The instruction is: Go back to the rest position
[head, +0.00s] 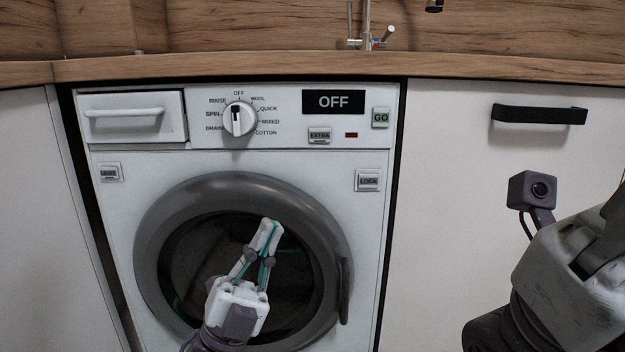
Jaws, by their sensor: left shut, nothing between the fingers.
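My left gripper (268,236) is in front of the round door of the washing machine (115,230). Its fingers are together and hold nothing, and they point up and slightly right. The machine's grey-rimmed door (165,225) looks closed, with a dark handle (345,291) on its right side. My right arm shows at the lower right, but its gripper fingers are not in view.
The display (333,102) reads OFF, beside a dial (239,119) and a detergent drawer (130,117). A wooden worktop (250,66) runs above, with a tap (367,30). A white cabinet front (450,180) with a black handle (540,114) stands at right.

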